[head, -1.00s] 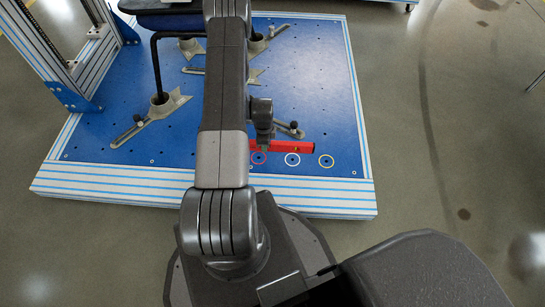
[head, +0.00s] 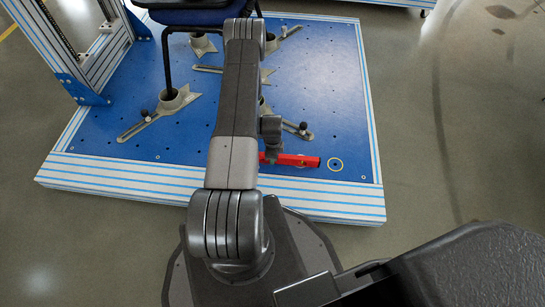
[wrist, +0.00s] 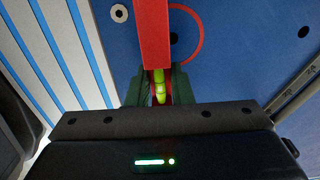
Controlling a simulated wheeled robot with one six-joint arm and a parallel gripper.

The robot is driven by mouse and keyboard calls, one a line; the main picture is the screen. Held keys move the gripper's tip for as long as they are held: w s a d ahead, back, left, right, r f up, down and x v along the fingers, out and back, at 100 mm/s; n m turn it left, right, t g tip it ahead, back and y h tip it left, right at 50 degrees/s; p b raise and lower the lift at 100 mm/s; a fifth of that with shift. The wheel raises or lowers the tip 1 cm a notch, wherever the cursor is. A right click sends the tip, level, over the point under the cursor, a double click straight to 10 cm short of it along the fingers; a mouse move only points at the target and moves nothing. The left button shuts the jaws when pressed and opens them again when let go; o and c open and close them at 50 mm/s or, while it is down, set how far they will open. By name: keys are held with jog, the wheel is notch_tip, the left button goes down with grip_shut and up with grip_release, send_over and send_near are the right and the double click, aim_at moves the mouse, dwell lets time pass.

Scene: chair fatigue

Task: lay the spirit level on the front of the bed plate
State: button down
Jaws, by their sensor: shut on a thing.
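The red spirit level (head: 298,160) lies crosswise over the front right of the blue bed plate (head: 330,90). My gripper (wrist: 160,92) is shut on it, with one finger on each side of the level near its yellow-green vial. The level (wrist: 152,35) also shows in the wrist view, running up out of the picture beside a red ring on the plate. I cannot tell whether its underside touches the plate. In the head view my arm hides the level's left end and most of the gripper.
Grey clamps (head: 160,110) hold chair legs farther back. A striped upright frame (head: 85,60) stands at the back left. The plate's right side is clear.

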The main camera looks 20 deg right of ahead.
jog(key=c, duration=1.3)
grip_release()
notch_tip(320, 180, up, 12)
jog(key=p, duration=0.4)
jog(key=shift+r, duration=0.1)
